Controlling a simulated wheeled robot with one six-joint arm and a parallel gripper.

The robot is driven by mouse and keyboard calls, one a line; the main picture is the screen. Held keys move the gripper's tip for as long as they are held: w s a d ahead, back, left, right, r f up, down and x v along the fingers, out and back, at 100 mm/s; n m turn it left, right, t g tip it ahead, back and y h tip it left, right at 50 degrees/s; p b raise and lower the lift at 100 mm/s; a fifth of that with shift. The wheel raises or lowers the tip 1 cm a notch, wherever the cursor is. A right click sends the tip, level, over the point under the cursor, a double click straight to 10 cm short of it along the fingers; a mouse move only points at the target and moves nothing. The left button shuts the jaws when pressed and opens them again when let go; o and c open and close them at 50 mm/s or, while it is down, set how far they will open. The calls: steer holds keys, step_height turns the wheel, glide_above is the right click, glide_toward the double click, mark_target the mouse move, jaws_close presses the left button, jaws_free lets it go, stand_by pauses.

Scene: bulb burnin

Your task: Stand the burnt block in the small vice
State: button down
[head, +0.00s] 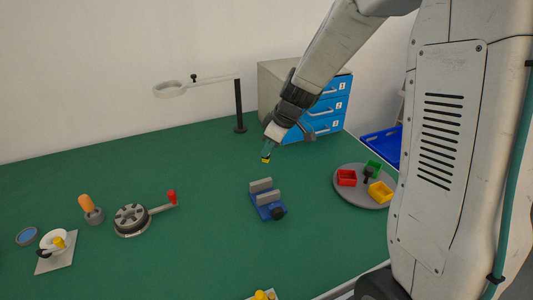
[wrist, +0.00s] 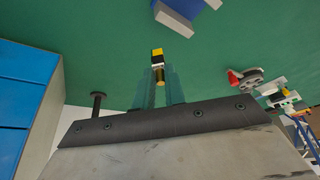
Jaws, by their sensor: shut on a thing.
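My gripper (head: 270,150) is shut on a small block (head: 265,160) with yellow and black parts, likely the burnt block. The wrist view shows this block (wrist: 157,55) at the tips of the greenish fingers (wrist: 160,90), with a brass-coloured part between them. The block is held above the table, apart from it. The small vice (head: 268,208), blue with grey jaws and a black knob, stands on the green table below and in front of the gripper. Its jaws look apart, with nothing visible between them. Part of the vice (wrist: 176,20) shows at the wrist view's top edge.
A round grey tray (head: 350,200) with red, green and yellow bins is right of the vice. A crank disc (head: 131,219) with a red handle is left. Blue drawers (head: 325,108) and a magnifier stand (head: 239,108) are behind.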

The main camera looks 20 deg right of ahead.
steer(key=s+a+r+n+g+y, duration=0.1)
steer(key=s+a+n+g, duration=0.1)
steer(key=s+n, duration=0.35)
steer(key=n+g, duration=0.1)
steer(key=n, duration=0.3)
glide_above(267, 181)
steer(key=s+a, duration=0.1)
steer(key=s, duration=0.1)
steer(key=shift+m, duration=0.25)
steer(key=shift+f, duration=2.75)
steer(key=shift+f, duration=0.1)
steer(key=shift+s+f, duration=0.1)
steer(key=shift+f, duration=1.05)
steer(key=shift+f, duration=0.9)
